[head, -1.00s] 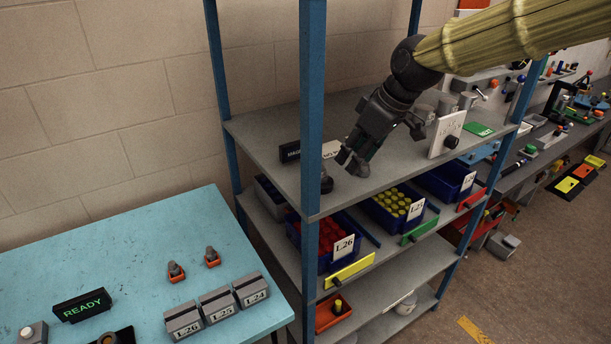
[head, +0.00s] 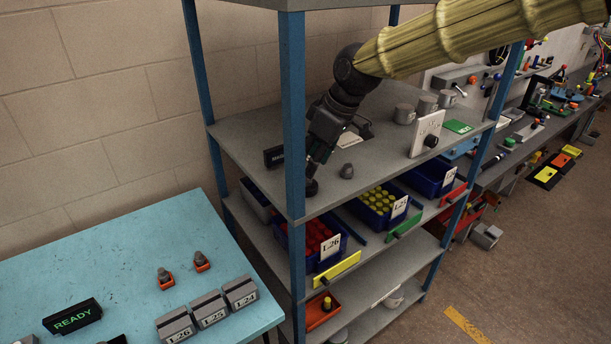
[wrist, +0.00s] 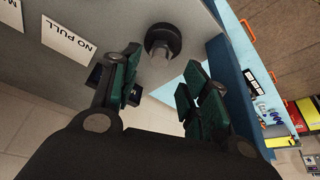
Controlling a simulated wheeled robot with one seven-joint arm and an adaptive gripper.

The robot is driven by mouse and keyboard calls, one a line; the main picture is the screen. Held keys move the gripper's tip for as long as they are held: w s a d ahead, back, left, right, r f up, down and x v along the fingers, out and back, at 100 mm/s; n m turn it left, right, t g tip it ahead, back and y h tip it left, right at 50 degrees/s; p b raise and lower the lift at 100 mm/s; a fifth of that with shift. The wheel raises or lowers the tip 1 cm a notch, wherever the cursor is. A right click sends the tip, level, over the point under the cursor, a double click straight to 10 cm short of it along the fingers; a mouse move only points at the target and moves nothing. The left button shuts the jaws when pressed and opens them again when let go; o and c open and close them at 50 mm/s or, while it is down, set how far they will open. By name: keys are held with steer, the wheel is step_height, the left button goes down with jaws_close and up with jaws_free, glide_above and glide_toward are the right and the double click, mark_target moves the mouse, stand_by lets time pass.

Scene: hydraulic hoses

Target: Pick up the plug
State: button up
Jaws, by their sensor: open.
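The plug (wrist: 162,42), a dark round piece with a grey stub, is in the wrist view just beyond my open fingertips and roughly between them. In the head view a small dark piece (head: 312,188) that looks like it stands on the grey shelf top near the front blue post. My gripper (wrist: 160,75) is open and empty, its green-padded fingers apart. In the head view my gripper (head: 317,163) points down just above the dark piece. I cannot tell the exact gap between fingertips and plug.
A white socket plate (head: 427,133) stands farther right. The blue post (head: 292,110) is close on the left. A NO PULL label (wrist: 68,38) lies nearby. Bins sit below.

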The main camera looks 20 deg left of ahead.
steer(key=shift+p+x, duration=1.15)
steer(key=shift+x, duration=1.05)
jaws_close()
steer(key=shift+w+r, duration=0.1)
steer(key=shift+r, duration=0.1)
